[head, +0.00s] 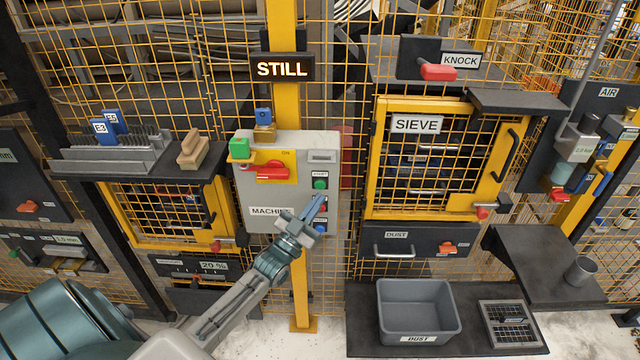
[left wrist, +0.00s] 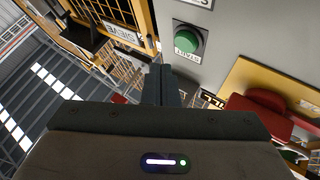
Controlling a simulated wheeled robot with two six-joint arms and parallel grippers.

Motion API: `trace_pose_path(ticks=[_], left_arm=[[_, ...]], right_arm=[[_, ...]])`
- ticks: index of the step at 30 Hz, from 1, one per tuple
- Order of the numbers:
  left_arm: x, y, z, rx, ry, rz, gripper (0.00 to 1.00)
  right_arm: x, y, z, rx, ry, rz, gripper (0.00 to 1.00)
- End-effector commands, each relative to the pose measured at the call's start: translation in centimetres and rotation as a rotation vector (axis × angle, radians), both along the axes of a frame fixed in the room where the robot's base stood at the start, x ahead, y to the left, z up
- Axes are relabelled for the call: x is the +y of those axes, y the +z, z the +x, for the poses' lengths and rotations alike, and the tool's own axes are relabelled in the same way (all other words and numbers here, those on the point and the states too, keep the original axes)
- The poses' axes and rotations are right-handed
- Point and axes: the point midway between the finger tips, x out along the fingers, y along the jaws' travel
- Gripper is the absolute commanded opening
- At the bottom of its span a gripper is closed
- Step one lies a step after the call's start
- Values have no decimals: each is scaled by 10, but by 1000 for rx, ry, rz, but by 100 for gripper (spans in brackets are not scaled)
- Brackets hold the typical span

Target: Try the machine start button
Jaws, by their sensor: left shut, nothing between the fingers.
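The grey machine control box (head: 265,195) is fixed on the yellow post. Its green start button (head: 320,184) sits on the right side under a small label; it also shows large in the left wrist view (left wrist: 186,40), with its START label upside down. My left gripper (head: 316,202) is shut and empty, its fingertips just below the green button in the head view. In the left wrist view its closed fingers (left wrist: 161,84) are beside the button, with a visible gap in the picture. The gripper partly hides the lower controls. My right gripper is not in view.
A lit sign (head: 282,68) reads STILL. A red switch handle (head: 268,170) on a yellow plate marked ON and a blue button (head: 320,229) are on the same box. The sieve door (head: 375,160) is to the right; a dust bin (head: 420,300) stands low in front.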

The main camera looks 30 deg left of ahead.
Motion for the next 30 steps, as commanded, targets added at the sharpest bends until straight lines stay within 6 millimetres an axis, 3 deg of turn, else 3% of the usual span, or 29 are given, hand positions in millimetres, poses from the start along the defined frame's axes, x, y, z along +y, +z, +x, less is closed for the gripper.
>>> trace_pose_path(ticks=[10,30], left_arm=[[-16,1,-25,0,0,-1,0],[-16,0,-27,0,0,0,0]], right_arm=[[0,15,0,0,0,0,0],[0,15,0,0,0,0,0]])
